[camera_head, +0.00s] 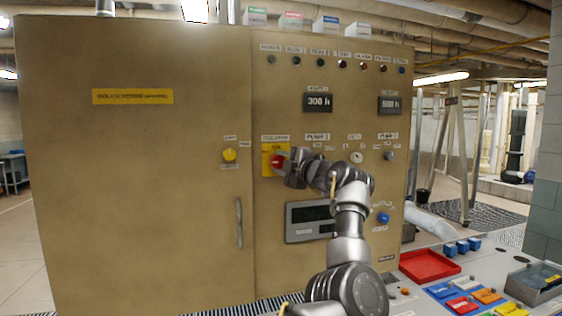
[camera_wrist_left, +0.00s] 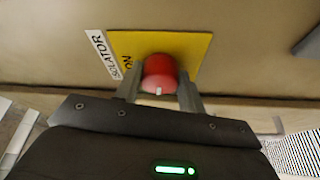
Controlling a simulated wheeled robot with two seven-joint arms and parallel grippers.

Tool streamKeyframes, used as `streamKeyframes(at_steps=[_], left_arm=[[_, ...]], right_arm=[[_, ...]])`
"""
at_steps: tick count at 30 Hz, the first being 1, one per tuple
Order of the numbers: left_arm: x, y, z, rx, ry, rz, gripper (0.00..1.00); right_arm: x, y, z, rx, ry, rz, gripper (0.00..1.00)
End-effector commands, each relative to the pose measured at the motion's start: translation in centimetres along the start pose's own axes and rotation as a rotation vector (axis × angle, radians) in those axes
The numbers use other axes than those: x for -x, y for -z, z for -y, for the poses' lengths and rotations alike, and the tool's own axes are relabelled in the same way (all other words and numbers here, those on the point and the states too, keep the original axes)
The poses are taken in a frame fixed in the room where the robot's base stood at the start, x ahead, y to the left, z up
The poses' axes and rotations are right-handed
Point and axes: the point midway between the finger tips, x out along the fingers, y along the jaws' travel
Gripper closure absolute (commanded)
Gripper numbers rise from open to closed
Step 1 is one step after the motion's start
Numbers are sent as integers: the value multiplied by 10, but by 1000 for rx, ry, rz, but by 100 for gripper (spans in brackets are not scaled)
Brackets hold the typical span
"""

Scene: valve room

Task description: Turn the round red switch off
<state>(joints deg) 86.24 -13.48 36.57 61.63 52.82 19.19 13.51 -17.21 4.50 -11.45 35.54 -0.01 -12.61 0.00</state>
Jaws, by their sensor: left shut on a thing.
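The round red switch (camera_head: 277,161) sits on a yellow plate (camera_head: 267,168) on the tan cabinet front. In the left wrist view the red switch (camera_wrist_left: 159,74) lies between my two gripper fingers, with a small white mark at its lower edge. The yellow plate (camera_wrist_left: 196,46) there reads "ON" beside an "ISOLATOR" label. My left gripper (camera_head: 284,165) reaches the switch from the right and is shut on it; in the left wrist view the gripper (camera_wrist_left: 160,92) has a finger on each side of it. My right gripper is not in view.
A yellow knob (camera_head: 229,154) is left of the switch, and a blue knob (camera_head: 383,218) is lower right. The cabinet door handle (camera_head: 239,222) is at lower left. A desk with a red tray (camera_head: 429,265) and coloured blocks stands at lower right.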

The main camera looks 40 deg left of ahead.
Motion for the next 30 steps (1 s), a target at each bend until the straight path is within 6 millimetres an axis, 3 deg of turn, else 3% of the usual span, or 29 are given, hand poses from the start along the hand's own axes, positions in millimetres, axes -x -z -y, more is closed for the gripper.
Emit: streamKeyframes(at_steps=[22, 23, 27, 30], left_arm=[[-1, 0, 0, 77, 33, 1, 83], [-1, 0, 0, 77, 33, 1, 58], [-1, 0, 0, 77, 33, 1, 40], [0, 0, 0, 76, 33, 1, 39]], right_arm=[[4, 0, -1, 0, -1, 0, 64], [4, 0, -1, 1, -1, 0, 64], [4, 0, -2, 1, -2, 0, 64], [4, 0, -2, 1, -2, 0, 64]])
